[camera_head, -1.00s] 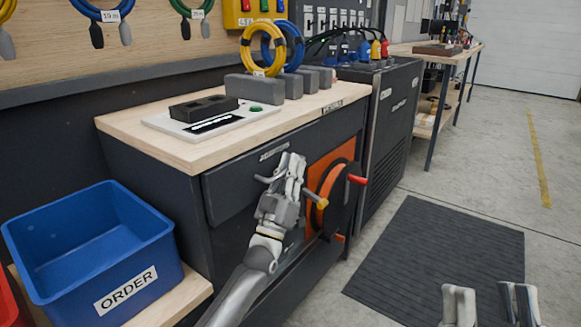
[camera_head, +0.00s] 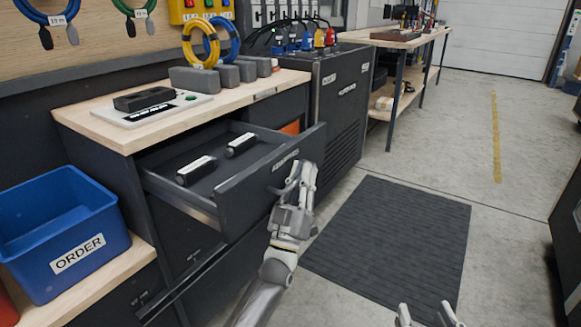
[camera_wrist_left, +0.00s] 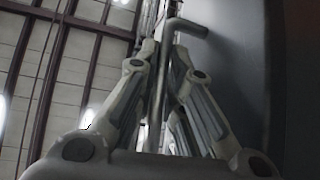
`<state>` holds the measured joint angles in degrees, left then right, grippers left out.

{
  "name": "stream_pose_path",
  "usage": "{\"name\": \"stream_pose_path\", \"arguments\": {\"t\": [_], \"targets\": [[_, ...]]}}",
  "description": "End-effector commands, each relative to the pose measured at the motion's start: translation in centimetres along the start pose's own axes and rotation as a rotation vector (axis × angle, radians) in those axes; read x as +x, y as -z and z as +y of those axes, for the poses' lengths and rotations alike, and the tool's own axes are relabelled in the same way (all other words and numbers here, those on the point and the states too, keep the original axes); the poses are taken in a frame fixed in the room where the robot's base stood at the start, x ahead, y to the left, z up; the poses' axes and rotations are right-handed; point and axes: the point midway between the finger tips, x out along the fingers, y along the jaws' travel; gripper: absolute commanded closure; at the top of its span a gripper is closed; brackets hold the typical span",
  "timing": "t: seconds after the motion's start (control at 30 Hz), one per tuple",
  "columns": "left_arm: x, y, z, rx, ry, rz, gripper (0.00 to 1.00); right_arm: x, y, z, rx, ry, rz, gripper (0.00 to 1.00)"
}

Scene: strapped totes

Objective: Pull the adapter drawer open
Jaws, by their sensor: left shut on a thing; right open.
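The adapter drawer (camera_head: 262,190) is a dark grey drawer under the wooden worktop, and it stands well out of the cabinet. Two dark adapters with white labels, a nearer one (camera_head: 196,171) and a farther one (camera_head: 241,145), lie inside it. My left gripper (camera_head: 301,170) is at the labelled drawer front, shut on the drawer handle. In the left wrist view the metal handle bar (camera_wrist_left: 187,27) runs between the fingers, beside the dark drawer front (camera_wrist_left: 235,80). My right gripper (camera_head: 428,315) is open and empty at the bottom edge, partly cut off.
A blue ORDER bin (camera_head: 85,255) stands on a low wooden shelf at the left. A tester panel (camera_head: 150,107) and grey blocks with coiled cables (camera_head: 205,45) are on the worktop (camera_head: 95,125). A dark mat (camera_head: 395,235) covers clear floor at the right.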

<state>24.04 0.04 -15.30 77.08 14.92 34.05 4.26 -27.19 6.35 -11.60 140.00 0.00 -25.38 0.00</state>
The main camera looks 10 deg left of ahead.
Motion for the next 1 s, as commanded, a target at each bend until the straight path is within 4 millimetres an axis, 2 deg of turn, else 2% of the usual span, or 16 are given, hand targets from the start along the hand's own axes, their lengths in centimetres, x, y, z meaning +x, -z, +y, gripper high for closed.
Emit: {"name": "stream_pose_path", "arguments": {"t": [0.2, 0.4, 0.9, 0.93, 1.0], "targets": [[-0.5, -0.5, 3.3, -0.002, 0.002, -0.002, 1.00, -0.6, -2.7, 0.4, -0.002, -0.009, -0.155, 0.46], [-0.8, -0.7, 5.0, -0.001, 0.001, -0.001, 1.00, -1.1, -4.2, 0.6, -0.002, -0.014, -0.232, 0.46], [-0.9, -0.8, 5.6, 0.001, 0.001, -0.001, 1.00, -1.3, -4.7, 0.7, -0.002, -0.015, -0.258, 0.46], [-0.9, -0.9, 5.6, 0.001, 0.001, -0.001, 0.86, -1.3, -4.7, 0.7, -0.002, -0.015, -0.257, 0.46], [-0.9, -0.8, 5.6, 0.001, 0.001, -0.001, 0.81, -1.3, -4.7, 0.7, -0.002, -0.015, -0.257, 0.46]]}}
